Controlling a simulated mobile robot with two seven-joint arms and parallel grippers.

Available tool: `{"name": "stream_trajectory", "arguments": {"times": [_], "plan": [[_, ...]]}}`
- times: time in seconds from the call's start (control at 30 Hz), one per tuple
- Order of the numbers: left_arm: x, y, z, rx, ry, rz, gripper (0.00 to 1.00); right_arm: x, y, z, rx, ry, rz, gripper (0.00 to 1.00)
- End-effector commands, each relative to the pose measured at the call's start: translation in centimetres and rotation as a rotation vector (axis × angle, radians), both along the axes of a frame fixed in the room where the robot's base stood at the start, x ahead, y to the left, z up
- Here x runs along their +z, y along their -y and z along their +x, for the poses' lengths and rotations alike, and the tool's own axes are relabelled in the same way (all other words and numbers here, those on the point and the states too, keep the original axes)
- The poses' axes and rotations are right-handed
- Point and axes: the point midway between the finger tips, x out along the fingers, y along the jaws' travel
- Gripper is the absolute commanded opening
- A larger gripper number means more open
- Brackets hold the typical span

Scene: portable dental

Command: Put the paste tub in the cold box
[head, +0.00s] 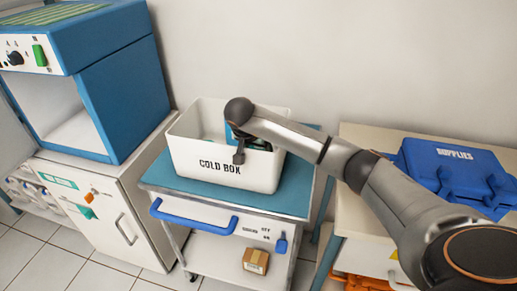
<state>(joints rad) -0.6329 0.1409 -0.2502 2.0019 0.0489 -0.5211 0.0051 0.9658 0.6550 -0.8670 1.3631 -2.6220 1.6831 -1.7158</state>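The white cold box (190,155), marked COLD BOX, stands open on the blue top of a small cart. My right gripper (239,157) reaches in from the right and points down at the box's front rim, over its opening. A blue and teal item (259,144) shows partly behind my gripper, inside or just above the box. My wrist hides much of it, and I cannot tell whether it is the paste tub. Whether the fingers are open or shut is unclear. My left gripper is out of view.
The cart (160,180) has a blue handle and a small cardboard box (256,261) on its lower shelf. A blue SUPPLIES case (440,165) lies on the right table, behind my forearm. A blue cabinet (125,95) stands at the left on a white unit (100,205).

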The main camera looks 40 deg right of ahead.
Motion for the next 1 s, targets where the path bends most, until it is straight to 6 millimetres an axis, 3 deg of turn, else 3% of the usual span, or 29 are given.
{"name": "stream_trajectory", "arguments": {"times": [0.03,0.07,0.3,0.67,1.0], "plan": [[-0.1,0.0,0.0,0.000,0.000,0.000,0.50,-0.2,0.0,0.0,0.000,0.000,-0.001,0.16],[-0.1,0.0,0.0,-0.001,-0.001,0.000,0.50,-0.2,0.0,0.0,0.000,0.000,-0.001,0.74],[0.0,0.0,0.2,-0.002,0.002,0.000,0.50,-0.2,0.0,0.0,0.000,-0.001,0.000,1.00],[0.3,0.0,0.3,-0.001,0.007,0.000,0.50,0.8,-0.3,-0.1,0.001,0.003,0.000,1.00],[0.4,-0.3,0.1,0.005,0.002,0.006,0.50,6.9,-3.2,-1.8,0.002,0.006,0.000,1.00]]}}
